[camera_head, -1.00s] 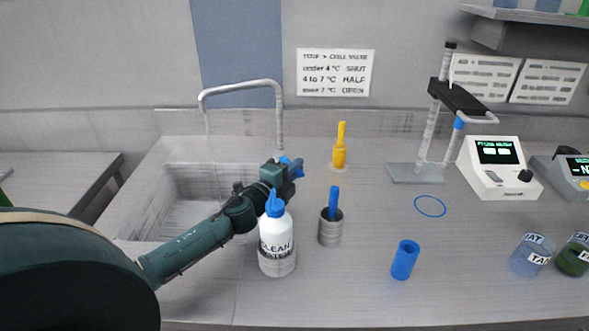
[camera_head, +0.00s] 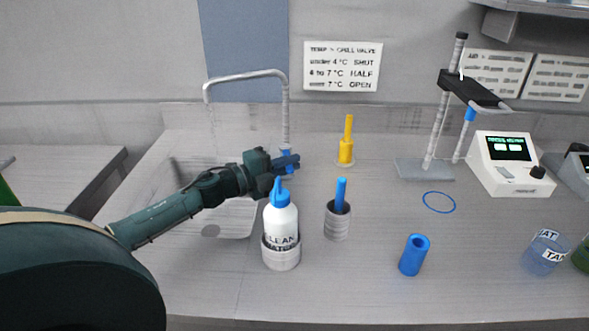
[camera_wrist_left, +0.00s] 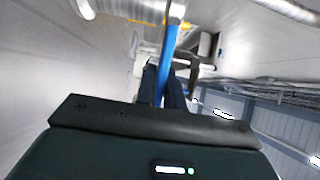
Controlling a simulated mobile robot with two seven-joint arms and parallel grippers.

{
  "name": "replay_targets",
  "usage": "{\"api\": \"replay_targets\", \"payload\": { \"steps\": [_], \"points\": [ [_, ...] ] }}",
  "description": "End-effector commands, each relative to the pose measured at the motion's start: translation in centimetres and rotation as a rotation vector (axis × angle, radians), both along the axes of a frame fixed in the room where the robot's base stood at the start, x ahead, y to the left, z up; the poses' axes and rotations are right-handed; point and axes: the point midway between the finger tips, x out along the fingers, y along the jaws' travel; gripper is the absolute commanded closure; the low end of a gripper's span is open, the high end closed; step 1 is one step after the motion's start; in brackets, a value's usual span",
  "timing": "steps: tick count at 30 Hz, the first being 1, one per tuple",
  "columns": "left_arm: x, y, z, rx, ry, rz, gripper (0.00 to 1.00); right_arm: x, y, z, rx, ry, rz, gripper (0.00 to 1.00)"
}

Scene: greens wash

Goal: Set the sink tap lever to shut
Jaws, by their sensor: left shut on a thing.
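The sink tap (camera_head: 286,110) is a grey arched pipe behind the sink basin (camera_head: 235,218). Its lever (camera_head: 287,150) is blue and sits low on the upright pipe, mostly hidden behind my left gripper in the head view. My left gripper (camera_head: 289,162) reaches in from the left, above and behind the white bottle. In the left wrist view the blue lever (camera_wrist_left: 169,45) runs between the fingers, and the gripper (camera_wrist_left: 166,80) is shut on it. The lever's exact angle is hard to tell. My right gripper is not in view.
A white bottle with blue cap (camera_head: 282,222) stands in a holder just below my left gripper. A grey cup with a blue stick (camera_head: 338,220), a yellow object (camera_head: 346,150) and a blue tube (camera_head: 414,255) stand to the right. A temperature and chill-valve sign (camera_head: 342,66) hangs behind.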

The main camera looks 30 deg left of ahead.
Motion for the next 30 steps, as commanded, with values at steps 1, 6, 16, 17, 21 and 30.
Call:
{"api": "replay_targets", "payload": {
  "steps": [1,6,16,17,21,30],
  "points": [
    [-0.10,0.32,-0.42,0.004,0.001,-0.030,1.00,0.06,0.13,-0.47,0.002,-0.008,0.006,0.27],
    [-0.49,0.79,-0.32,0.003,0.000,-0.118,1.00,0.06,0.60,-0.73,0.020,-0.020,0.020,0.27],
    [-0.80,1.13,-0.08,0.000,0.000,-0.194,1.00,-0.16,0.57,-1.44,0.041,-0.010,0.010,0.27],
    [-0.81,1.13,-0.06,0.000,0.000,-0.197,1.00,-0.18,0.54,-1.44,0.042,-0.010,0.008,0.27],
    [-0.83,1.12,-0.01,0.000,0.000,-0.199,1.00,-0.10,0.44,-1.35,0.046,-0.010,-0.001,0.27],
    [-0.82,1.11,0.01,0.000,0.000,-0.198,0.82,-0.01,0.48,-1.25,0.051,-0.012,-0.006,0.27]
  ]
}}
